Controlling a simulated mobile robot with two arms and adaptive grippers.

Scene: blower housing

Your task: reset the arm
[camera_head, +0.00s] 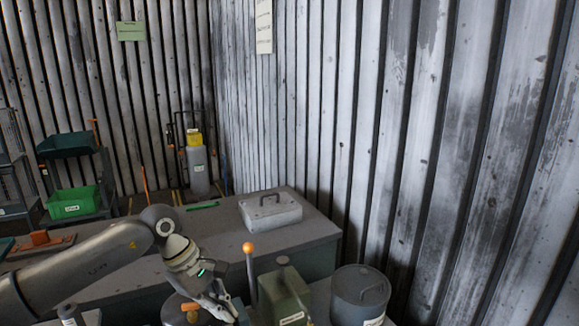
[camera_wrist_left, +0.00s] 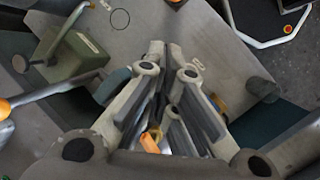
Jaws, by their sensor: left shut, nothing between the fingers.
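My left arm comes in from the left in the head view, bent at a raised elbow. My left gripper (camera_head: 226,310) hangs low at the bottom of the picture. In the left wrist view the two fingers of the left gripper (camera_wrist_left: 164,48) lie close together, shut, with nothing between the tips. An orange piece (camera_wrist_left: 151,140) shows behind the finger links; an orange-yellow piece (camera_head: 190,309) also shows beside the gripper in the head view. I cannot tell whether the gripper touches it. My right gripper is not in view.
A green box machine (camera_head: 284,296) with an orange-knobbed lever (camera_head: 248,248) and a grey drum (camera_head: 360,292) stand right of the gripper. A grey lidded box (camera_head: 270,211) sits on the bench (camera_head: 312,232). A green bin (camera_head: 72,203) is on the left rack. Corrugated walls close the back and right.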

